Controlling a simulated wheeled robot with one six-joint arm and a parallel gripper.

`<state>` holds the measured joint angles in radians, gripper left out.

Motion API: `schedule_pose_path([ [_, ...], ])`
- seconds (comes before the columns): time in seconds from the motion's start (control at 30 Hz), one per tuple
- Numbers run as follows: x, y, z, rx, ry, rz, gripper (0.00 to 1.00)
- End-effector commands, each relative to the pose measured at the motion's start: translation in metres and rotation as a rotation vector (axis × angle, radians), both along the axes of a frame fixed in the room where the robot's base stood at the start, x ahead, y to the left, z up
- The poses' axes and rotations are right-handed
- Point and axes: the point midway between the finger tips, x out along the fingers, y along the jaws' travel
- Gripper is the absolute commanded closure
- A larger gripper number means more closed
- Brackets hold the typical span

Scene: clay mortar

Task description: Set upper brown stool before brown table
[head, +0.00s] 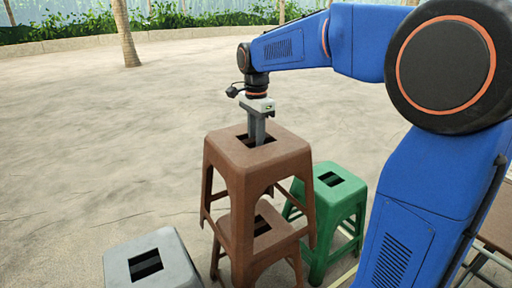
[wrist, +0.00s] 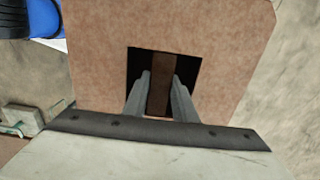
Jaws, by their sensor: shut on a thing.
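The upper brown stool (head: 240,157) stands upright, directly above the lower brown stool (head: 272,240), with its legs around that stool's upper part. I cannot tell whether they touch. My gripper (head: 257,136) reaches down into the slot in the upper stool's seat. In the wrist view, my gripper (wrist: 160,90) has its two fingers on either side of the brown bar across the slot, shut on it; the seat (wrist: 225,35) fills the middle. A brown tabletop (head: 498,222) shows partly at the right edge, behind my arm; most of it is hidden.
A green stool (head: 324,190) stands close on the right of the brown stools. A grey stool (head: 115,258) stands at the front left. Sandy ground (head: 90,150) lies open to the left and behind. A palm trunk (head: 125,35) and low wall stand at the back.

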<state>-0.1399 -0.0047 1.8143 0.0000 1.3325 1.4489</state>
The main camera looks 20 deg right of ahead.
Motion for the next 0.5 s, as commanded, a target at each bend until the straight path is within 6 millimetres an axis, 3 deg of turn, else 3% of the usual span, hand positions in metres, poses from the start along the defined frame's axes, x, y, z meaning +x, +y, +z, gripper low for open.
schedule_pose_path([
  [0.5,0.001,0.000,0.045,0.001,-0.004,0.000,1.00],
])
